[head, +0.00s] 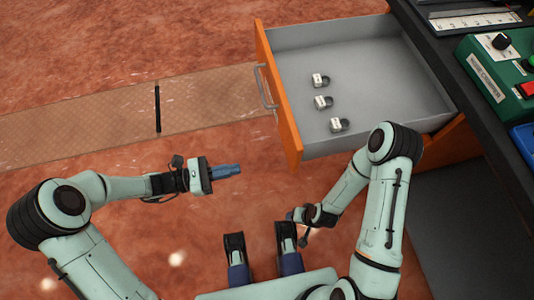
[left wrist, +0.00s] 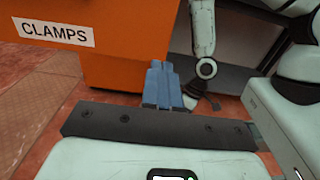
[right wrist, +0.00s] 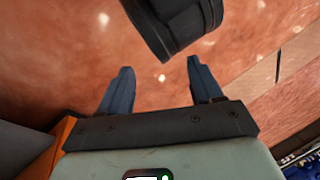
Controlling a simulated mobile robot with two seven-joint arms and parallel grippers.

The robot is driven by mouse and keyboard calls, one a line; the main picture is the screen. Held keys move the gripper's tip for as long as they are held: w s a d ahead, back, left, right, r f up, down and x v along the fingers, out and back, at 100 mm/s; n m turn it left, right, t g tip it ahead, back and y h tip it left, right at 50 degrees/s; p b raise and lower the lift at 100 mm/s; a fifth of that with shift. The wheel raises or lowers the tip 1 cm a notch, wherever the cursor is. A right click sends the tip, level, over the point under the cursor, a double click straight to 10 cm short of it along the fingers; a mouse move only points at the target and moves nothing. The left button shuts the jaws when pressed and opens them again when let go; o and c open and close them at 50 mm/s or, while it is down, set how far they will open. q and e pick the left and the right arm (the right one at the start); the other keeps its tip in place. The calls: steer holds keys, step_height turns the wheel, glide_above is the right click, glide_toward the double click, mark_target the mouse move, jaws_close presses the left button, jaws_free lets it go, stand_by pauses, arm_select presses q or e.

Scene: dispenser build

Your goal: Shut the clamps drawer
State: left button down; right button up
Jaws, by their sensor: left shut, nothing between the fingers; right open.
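The clamps drawer stands pulled open, its orange front (head: 278,95) facing left in the head view, with a metal handle (head: 266,88). Three small clamps (head: 323,102) lie on its grey floor. In the left wrist view the orange front (left wrist: 120,55) carries a CLAMPS label (left wrist: 53,32). My left gripper (head: 238,169) is shut and empty, left of the front's near end and apart from it in the head view; its closed fingers (left wrist: 162,80) show in the left wrist view. My right gripper (right wrist: 160,82) is open and empty, low beside the drawer's near side.
A dark workbench (head: 455,75) runs along the right, with a green control box (head: 490,70) and a blue bin (head: 526,140) on top.

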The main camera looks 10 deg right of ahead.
mark_target(291, 157)
arm_select(q)
steer(key=d+b, duration=0.1)
steer(key=d, duration=0.5)
steer(key=d+b, duration=0.1)
steer(key=d, duration=0.5)
steer(key=shift+w+d+r, duration=0.15)
steer(key=shift+w+d, duration=0.05)
steer(key=shift+d, duration=0.75)
arm_select(e)
steer(key=shift+t+h, duration=0.4)
steer(key=shift+t, duration=0.2)
steer(key=shift+w+d+f, duration=0.35)
steer(key=shift+w+f, duration=0.05)
steer(key=shift+w, duration=0.25)
steer(key=shift+w+d+f, duration=0.3)
steer(key=shift+w+f, duration=0.15)
steer(key=shift+w, duration=0.15)
steer(key=shift+w+d+f, duration=0.35)
steer(key=shift+w+f, duration=0.05)
steer(key=shift+w, duration=0.25)
arm_select(q)
steer(key=shift+d, duration=0.15)
arm_select(e)
steer(key=shift+s+d+r, duration=0.1)
